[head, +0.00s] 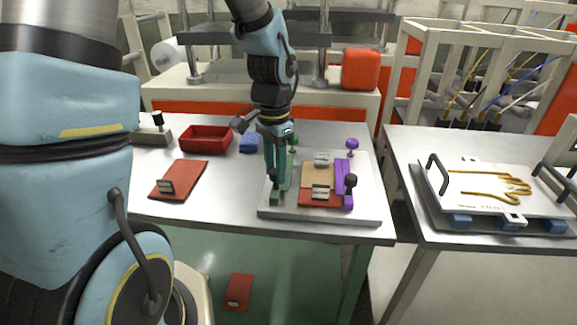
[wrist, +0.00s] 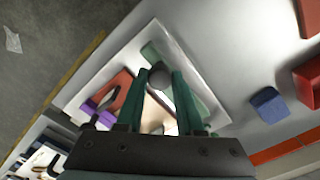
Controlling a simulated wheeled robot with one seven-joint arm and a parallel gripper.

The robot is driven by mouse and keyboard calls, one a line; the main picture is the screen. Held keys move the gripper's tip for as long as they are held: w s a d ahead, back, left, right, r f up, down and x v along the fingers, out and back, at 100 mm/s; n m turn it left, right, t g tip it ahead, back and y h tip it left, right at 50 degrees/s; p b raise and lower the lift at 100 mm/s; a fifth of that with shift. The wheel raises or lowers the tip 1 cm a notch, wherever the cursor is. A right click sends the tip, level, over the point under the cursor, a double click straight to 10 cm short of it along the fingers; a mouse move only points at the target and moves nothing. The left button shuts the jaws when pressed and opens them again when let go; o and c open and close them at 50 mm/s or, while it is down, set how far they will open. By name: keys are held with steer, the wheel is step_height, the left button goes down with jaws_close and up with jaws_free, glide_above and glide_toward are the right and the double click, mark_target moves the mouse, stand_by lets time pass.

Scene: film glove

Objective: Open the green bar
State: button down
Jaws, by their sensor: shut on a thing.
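The green bar (head: 276,198) lies along the left side of the fixture plate (head: 325,214), partly hidden behind my gripper; its ends also show in the wrist view (wrist: 151,53). My gripper (head: 276,181) points down over this bar. In the wrist view, my green fingers (wrist: 160,76) stand on either side of a round grey knob (wrist: 160,72) above the bar and are shut on it. I cannot tell whether the bar is lifted at all. A purple bar (head: 341,178) lies along the right side of the plate, beside a tan and red piece (head: 318,176) with small clips.
To the left on the table are a red pad (head: 186,176), a red tray (head: 206,137) and a blue block (head: 249,143). A second table at right holds a white plate (head: 480,203) with a golden hand-shaped outline. The table's front left is clear.

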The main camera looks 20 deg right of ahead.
steer(key=c, duration=0.5)
jaws_free()
step_height(320, 180, up, 11)
steer(key=shift+f+b, duration=0.1)
steer(key=shift+b, duration=0.6)
steer(key=a+f+n, duration=0.2)
steer(key=a+n, duration=0.2)
steer(key=a, duration=0.3)
steer(key=a+f+n+t, duration=0.1)
steer(key=a+f+n, duration=0.2)
steer(key=a, duration=0.4)
steer(key=a+f+n, duration=0.2)
steer(key=a+n, duration=0.4)
steer(key=a, duration=0.1)
steer(key=shift+a+f+t, duration=0.15)
steer(key=shift+f+t, duration=0.15)
steer(key=shift+f, duration=0.05)
